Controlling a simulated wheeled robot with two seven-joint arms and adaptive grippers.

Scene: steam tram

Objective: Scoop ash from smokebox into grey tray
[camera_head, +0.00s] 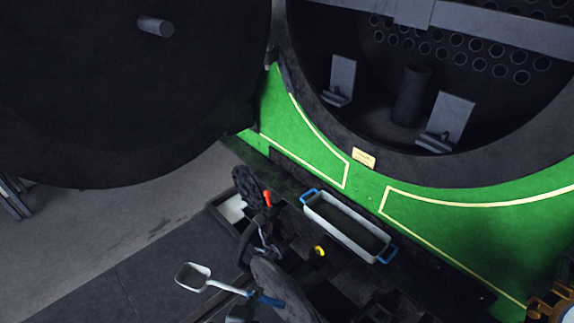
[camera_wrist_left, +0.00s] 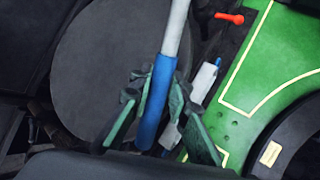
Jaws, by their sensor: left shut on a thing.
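My left gripper (camera_head: 246,308) is shut on the blue handle of a scoop (camera_head: 194,278), low in the head view. The scoop's pale, open pan points left, away from the tram, and looks empty. In the left wrist view the fingers (camera_wrist_left: 157,84) sit either side of the blue handle (camera_wrist_left: 153,107). The grey tray (camera_head: 337,234), with blue end handles, rests on the ledge below the smokebox; it shows partly behind a finger in the wrist view (camera_wrist_left: 203,82). Its inside is dark. The smokebox (camera_head: 375,115) is open at upper right; I cannot make out ash on its dark floor. My right gripper is out of view.
The big round smokebox door (camera_head: 120,90) hangs open at upper left. Inside the smokebox stand a dark upright pipe (camera_head: 411,95) and two grey brackets (camera_head: 341,78). A green front plate (camera_head: 300,135) lies below the opening. Clear paving (camera_head: 100,225) is at left.

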